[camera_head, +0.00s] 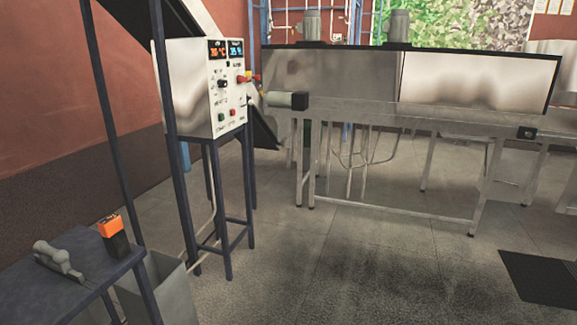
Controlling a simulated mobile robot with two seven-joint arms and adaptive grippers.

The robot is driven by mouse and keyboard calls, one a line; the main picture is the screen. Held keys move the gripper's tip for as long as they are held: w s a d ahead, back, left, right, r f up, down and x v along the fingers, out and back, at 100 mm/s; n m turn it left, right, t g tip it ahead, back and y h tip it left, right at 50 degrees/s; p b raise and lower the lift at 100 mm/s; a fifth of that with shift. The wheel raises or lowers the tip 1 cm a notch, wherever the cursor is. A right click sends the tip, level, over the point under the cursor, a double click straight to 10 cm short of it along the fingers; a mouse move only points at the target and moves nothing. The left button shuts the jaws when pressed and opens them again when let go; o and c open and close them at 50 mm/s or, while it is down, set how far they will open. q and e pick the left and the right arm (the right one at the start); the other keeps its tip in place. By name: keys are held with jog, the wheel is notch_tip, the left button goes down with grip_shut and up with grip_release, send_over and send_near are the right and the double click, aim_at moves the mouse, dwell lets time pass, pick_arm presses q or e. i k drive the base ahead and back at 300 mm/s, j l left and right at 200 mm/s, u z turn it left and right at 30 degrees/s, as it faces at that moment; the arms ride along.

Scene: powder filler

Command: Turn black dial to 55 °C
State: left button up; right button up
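A pale metal control box (188,93) stands on a dark blue stand at the left of the head view. Its panel faces right and is seen at a steep angle. A black dial (222,84) sits on the upper part of the panel. Above it is an orange display (217,50) that seems to read 35 °C, though the digits are small. A blue display (236,51) is beside it. The dial's pointer is too small to read. Neither of my grippers is in view.
A red-and-yellow switch (245,78) and green and red buttons are on the panel. A dark table (75,285) with an orange-black object (113,236) and a grey tool (57,260) is front left. A steel machine (340,75) stands behind. The middle floor is clear.

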aim_at(221, 83)
jog(key=i+l+u, duration=0.1)
jog(key=i, duration=0.65)
jog(key=i+l+u, duration=0.15)
jog(key=i, duration=0.65)
